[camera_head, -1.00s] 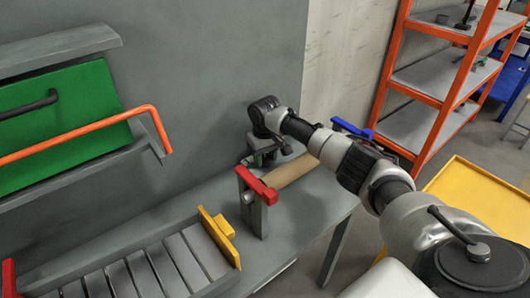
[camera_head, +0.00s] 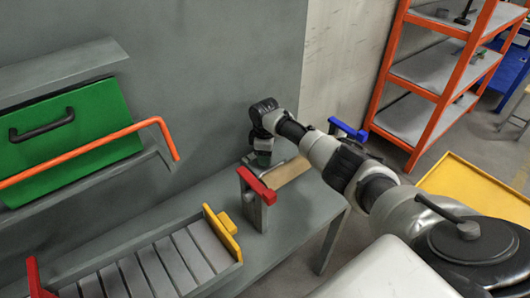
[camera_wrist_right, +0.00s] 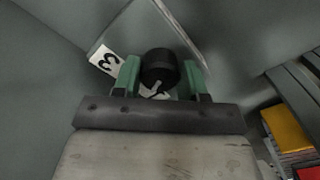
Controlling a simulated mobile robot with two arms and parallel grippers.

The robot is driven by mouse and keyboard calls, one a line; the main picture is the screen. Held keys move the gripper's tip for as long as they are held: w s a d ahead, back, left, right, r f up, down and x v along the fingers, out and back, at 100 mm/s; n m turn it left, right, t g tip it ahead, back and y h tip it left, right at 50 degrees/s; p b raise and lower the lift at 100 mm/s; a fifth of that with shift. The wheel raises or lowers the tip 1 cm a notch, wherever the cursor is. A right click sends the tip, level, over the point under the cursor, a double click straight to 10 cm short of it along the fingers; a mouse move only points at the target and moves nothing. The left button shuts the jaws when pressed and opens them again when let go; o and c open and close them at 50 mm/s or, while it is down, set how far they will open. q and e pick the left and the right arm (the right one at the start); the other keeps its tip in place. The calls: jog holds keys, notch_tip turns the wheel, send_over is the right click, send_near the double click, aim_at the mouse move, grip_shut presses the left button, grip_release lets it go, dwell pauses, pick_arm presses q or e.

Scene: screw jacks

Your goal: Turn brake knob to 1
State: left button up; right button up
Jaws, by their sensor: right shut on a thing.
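The brake knob (camera_wrist_right: 159,66) is a black round knob in the right wrist view, with a small white mark on its near side. It stands on a light plate that carries a figure 3 (camera_wrist_right: 104,60) on the left; other figures are hidden or unreadable. My right gripper (camera_wrist_right: 160,75) has its green fingers on either side of the knob and is shut on it. In the head view my right gripper (camera_head: 262,158) points down behind the bench's red-topped post, and the knob is hidden there. My left gripper is not in view.
A red-topped post (camera_head: 257,187) and a blue-topped bar (camera_head: 347,129) stand close to my right gripper. A slatted tray with a yellow end (camera_head: 222,232) lies to the left. An orange bar (camera_head: 90,150) crosses a green panel (camera_head: 75,125). Orange shelving (camera_head: 440,100) stands at right.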

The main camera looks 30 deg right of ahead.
jog(key=shift+n, duration=1.9)
jog(key=o, duration=0.9)
notch_tip(320, 180, up, 11)
jog(key=shift+f+p, duration=0.1)
jog(key=shift+p, duration=0.2)
